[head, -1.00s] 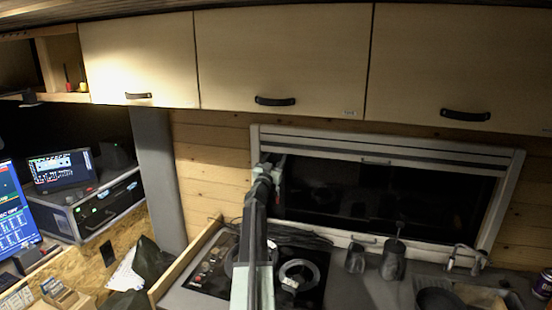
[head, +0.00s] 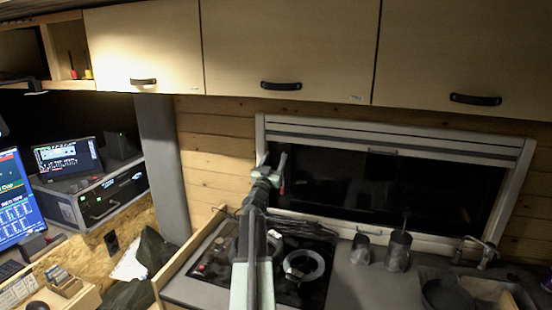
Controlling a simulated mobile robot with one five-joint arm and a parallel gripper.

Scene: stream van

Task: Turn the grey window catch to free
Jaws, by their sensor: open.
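The window (head: 400,190) is a dark pane in a pale frame behind the counter. A small light fitting (head: 382,151) shows at the middle of its top edge, and another (head: 369,232) at the middle of its bottom edge. Either may be the grey catch; they are too small to tell which, or how they are turned. My gripper (head: 283,172) is open and empty, in front of the window's left end. It is left of both fittings and apart from them in the picture. My arm hides part of the frame's lower left corner.
Below the window are a black hob (head: 300,262), two dark grey cups (head: 398,251), a tap (head: 488,252) and a dark pan (head: 448,296). Wooden cupboards (head: 285,45) hang above. A wooden edge board (head: 190,250) runs left of the hob.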

